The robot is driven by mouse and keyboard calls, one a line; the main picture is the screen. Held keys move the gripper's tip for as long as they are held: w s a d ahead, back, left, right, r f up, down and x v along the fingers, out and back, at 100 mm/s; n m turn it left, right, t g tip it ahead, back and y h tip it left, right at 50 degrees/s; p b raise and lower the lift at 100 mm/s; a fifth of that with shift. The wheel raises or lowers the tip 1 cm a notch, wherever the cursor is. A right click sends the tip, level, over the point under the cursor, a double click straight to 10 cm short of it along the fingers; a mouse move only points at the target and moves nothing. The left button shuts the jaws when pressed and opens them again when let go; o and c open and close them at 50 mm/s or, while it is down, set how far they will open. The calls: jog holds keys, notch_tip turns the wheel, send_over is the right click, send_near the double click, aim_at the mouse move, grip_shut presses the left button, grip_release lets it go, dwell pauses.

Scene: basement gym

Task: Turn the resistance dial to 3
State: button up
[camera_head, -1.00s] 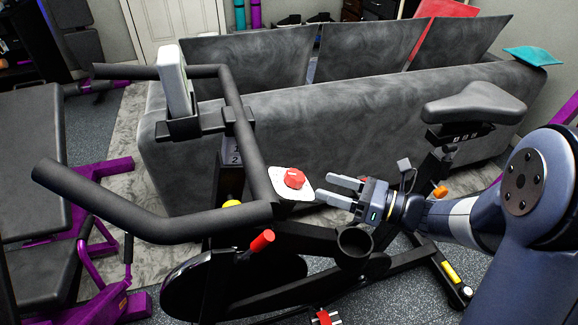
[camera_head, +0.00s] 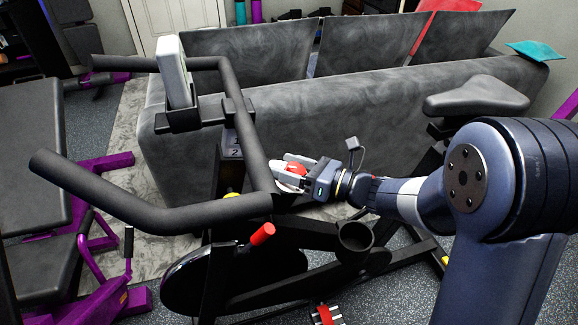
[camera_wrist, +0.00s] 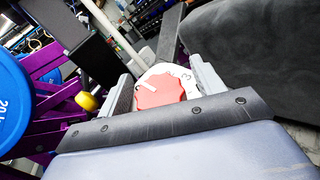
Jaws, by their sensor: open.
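The resistance dial is a red knob (camera_head: 296,169) on a white plate, mounted on the exercise bike's frame beside the handlebar (camera_head: 150,217). In the wrist view the red dial (camera_wrist: 160,92) sits between my two fingers, with a white mark on its face. The white plate (camera_wrist: 178,71) behind it shows a "3" at the upper right. My gripper (camera_head: 291,175) is open, with one finger on each side of the dial. It also shows in the wrist view (camera_wrist: 165,88). I cannot tell whether the fingers touch the knob.
A red-tipped lever (camera_head: 262,234) and a black cup holder (camera_head: 355,236) sit below the dial. The bike seat (camera_head: 476,97) is to the right, a grey sofa (camera_head: 400,115) behind. A purple-framed bench (camera_head: 100,165) stands left.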

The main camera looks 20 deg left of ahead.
jog(key=shift+c, duration=0.2)
jog(key=c, duration=0.9)
jog(key=shift+c, duration=0.2)
jog(key=shift+f+m+t+b, duration=0.1)
jog(key=shift+m+t+b, duration=0.2)
jog(key=shift+b, duration=0.1)
